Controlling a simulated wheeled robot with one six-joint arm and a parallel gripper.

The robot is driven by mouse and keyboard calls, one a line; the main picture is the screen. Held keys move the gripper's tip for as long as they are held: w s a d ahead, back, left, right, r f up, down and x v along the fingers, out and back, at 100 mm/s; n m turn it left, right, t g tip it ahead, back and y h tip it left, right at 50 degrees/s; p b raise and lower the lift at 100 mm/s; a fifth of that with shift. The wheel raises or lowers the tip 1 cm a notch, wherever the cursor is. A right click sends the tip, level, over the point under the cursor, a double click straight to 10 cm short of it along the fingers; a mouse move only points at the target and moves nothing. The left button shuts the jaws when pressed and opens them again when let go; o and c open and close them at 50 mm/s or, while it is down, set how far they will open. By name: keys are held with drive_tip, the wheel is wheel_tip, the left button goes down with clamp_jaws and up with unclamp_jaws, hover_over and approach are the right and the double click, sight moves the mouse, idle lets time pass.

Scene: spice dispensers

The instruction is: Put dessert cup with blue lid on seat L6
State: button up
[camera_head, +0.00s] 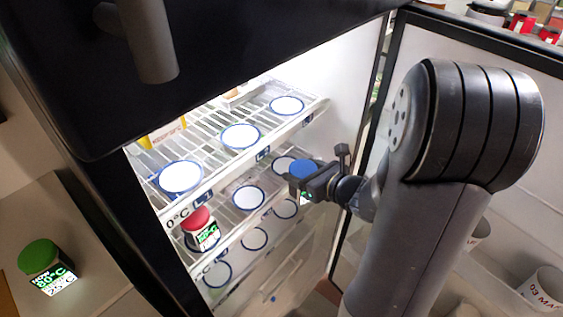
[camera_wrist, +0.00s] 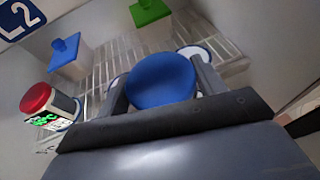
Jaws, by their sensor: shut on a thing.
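The dessert cup with the blue lid (camera_head: 305,168) is in my gripper (camera_head: 310,186), at the right side of the open fridge, in front of the middle shelf. In the wrist view the round blue lid (camera_wrist: 160,80) sits between the two fingers, which are shut on the cup. The cup's body is mostly hidden. Round white seats with blue rims stand on the shelves, such as a middle-shelf seat (camera_head: 248,197) and one partly hidden behind the cup (camera_head: 284,164). A white seat (camera_wrist: 195,54) also shows beyond the right finger. I cannot read an L6 label.
A red-lidded cup (camera_head: 201,228) occupies the left middle-shelf seat. The top shelf's front edge (camera_head: 235,172) runs above it. A green-lidded cup (camera_head: 45,265) stands outside at left. The open fridge door (camera_head: 495,70) is on the right. Blue-topped (camera_wrist: 68,52) and green-topped (camera_wrist: 150,12) containers stand farther back.

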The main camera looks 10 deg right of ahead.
drive_tip(key=shift+x, duration=4.75)
drive_tip(key=shift+f, duration=0.1)
drive_tip(key=shift+f, duration=0.15)
drive_tip(key=o, duration=1.2)
drive_tip(key=shift+s, duration=0.1)
drive_tip(key=shift+o, duration=0.2)
